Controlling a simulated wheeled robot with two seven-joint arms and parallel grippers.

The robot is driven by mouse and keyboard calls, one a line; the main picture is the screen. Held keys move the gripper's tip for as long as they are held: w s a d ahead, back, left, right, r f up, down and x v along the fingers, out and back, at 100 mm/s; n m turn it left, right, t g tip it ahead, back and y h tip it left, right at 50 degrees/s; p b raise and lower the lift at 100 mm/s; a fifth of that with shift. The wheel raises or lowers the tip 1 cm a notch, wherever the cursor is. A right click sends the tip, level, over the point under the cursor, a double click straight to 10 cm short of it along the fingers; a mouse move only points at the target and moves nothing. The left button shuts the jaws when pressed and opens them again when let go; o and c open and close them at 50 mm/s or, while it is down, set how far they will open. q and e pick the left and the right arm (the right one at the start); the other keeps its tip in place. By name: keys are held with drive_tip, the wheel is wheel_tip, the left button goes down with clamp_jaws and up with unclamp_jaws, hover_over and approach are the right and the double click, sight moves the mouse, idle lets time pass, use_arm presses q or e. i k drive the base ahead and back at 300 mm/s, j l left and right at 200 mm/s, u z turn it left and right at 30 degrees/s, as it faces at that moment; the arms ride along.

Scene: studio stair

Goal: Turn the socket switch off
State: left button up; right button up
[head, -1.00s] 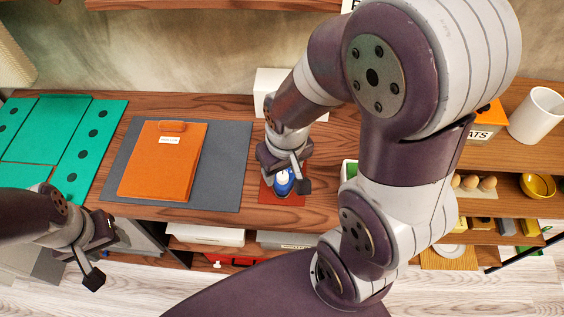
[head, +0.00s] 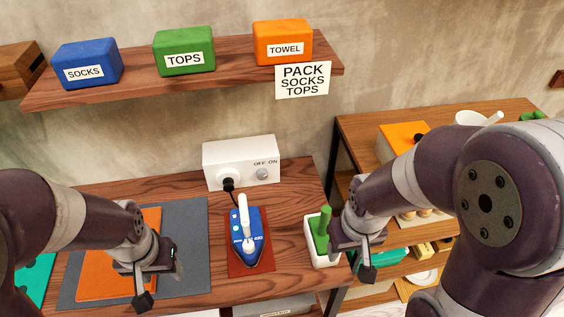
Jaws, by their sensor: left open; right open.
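The white socket box (head: 214,166) stands at the back of the wooden table. Its round grey switch (head: 262,174) sits under the OFF and ON labels; which way it is turned is too small to tell. A black plug (head: 228,184) is in the socket at the left, with a cord running to the blue iron (head: 245,240). The iron rests on a red-brown mat (head: 237,270). My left gripper (head: 160,283) is open and empty over the grey mat, left of the iron. My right gripper (head: 358,258) is open, right of the iron and away from the switch.
A white holder (head: 318,252) with a green-handled item (head: 323,225) stands just left of my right gripper. An orange folded cloth (head: 100,275) lies on the grey mat (head: 190,222). A shelf (head: 130,90) with labelled blocks hangs above. Space before the switch is clear.

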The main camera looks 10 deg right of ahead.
sight(262, 174)
drive_tip(key=k+l+u, duration=0.4)
drive_tip(key=l, duration=0.15)
drive_tip(key=k+l+u, duration=0.8)
drive_tip(key=k+j, duration=0.05)
drive_tip(key=j, duration=0.05)
